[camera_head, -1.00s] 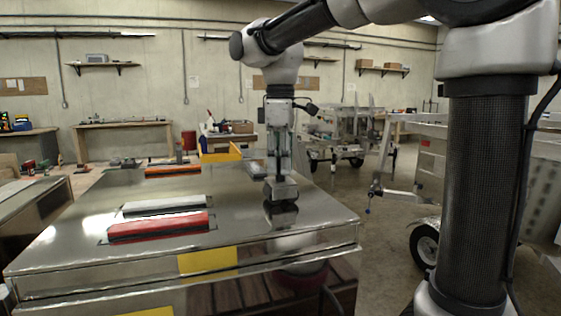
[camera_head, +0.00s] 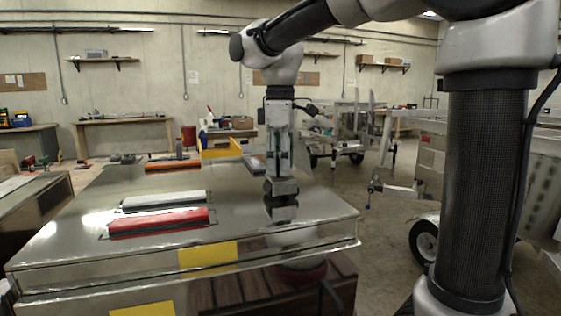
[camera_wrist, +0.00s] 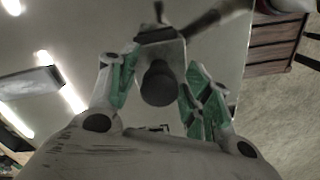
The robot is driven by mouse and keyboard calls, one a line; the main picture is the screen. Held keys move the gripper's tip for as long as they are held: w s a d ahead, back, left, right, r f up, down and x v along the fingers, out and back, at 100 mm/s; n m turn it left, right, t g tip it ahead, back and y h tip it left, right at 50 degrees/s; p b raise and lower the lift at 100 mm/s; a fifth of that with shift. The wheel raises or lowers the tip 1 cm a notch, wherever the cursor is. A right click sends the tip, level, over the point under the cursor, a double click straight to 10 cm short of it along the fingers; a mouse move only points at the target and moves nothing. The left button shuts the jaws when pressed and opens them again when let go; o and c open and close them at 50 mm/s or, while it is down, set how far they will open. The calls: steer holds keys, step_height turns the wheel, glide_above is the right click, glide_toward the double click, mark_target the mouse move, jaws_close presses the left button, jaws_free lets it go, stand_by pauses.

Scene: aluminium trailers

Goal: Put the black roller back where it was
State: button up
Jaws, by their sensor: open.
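My gripper (camera_head: 279,172) points down over the right part of the shiny metal table top. In the wrist view, its two green-padded fingers (camera_wrist: 158,88) are spread apart. A dark round cylinder (camera_wrist: 160,84), which may be the black roller, sits between them with visible gaps on both sides. It joins a grey block-like piece (camera_wrist: 160,42). In the head view, a grey block (camera_head: 283,187) shows just under the fingers, with its dark reflection below on the metal. I cannot tell clearly how the cylinder and block are joined.
The metal table top (camera_head: 235,216) also holds a red-topped bar (camera_head: 158,221), a pale grey bar (camera_head: 163,200) and an orange bar (camera_head: 173,165) to the left. A yellow bin (camera_head: 222,152) stands at the back. The table's front middle is clear.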

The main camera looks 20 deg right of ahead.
steer(key=shift+r, duration=0.1)
step_height(320, 180, up, 13)
stand_by(0.4)
stand_by(0.3)
